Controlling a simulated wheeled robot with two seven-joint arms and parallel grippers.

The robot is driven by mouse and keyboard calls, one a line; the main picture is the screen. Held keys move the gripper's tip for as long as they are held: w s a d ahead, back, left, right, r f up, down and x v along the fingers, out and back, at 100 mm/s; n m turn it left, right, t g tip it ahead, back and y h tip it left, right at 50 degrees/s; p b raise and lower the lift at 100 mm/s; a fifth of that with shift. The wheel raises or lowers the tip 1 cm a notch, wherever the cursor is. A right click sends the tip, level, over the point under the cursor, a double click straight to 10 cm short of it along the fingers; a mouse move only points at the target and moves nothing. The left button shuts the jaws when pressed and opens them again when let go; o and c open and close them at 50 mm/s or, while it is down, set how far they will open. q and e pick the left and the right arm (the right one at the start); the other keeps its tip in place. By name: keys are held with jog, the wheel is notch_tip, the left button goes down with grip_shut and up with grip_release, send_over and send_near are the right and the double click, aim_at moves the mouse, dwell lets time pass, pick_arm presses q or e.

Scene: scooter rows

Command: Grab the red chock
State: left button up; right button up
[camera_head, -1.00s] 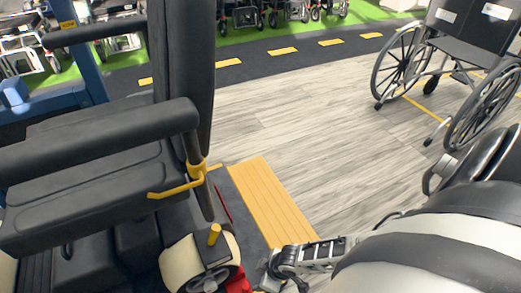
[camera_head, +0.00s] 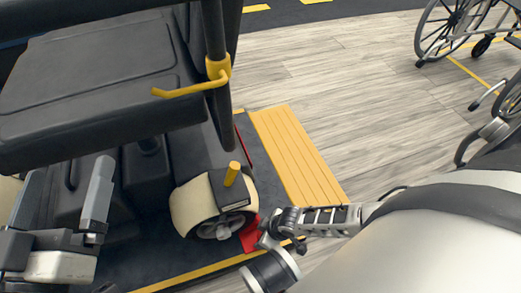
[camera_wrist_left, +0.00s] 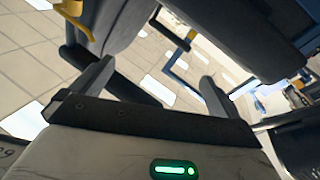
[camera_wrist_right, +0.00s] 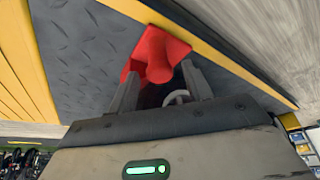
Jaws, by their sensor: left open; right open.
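The red chock (camera_head: 250,233) lies on the dark platform beside the cream scooter wheel (camera_head: 187,208), partly hidden by my right arm. In the right wrist view the chock (camera_wrist_right: 157,50) is straight ahead, with a rounded red knob facing the camera. My right gripper (camera_wrist_right: 160,85) is open, its fingertips on either side of the chock's near part; I cannot tell whether they touch it. My left gripper (camera_head: 67,168) is open and empty in front of the scooter at the lower left. It also shows empty in the left wrist view (camera_wrist_left: 156,74).
A black scooter seat (camera_head: 95,75) and armrest posts with a yellow lever (camera_head: 190,90) overhang the left side. A yellow ramp strip (camera_head: 295,155) edges the platform. A wheelchair (camera_head: 450,30) stands at the upper right. Pale wooden floor (camera_head: 340,90) between is clear.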

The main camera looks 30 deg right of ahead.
jog(key=shift+b+x, duration=0.65)
jog(key=shift+x, duration=0.3)
pick_arm(q)
jog(key=r+m, duration=0.1)
jog(key=r+m+t+h, duration=0.1)
jog(key=r+m+h, duration=0.1)
jog(key=r, duration=0.1)
jog(key=shift+w+a+t, duration=0.1)
jog(key=shift+w+t, duration=0.25)
jog(key=shift+t, duration=0.05)
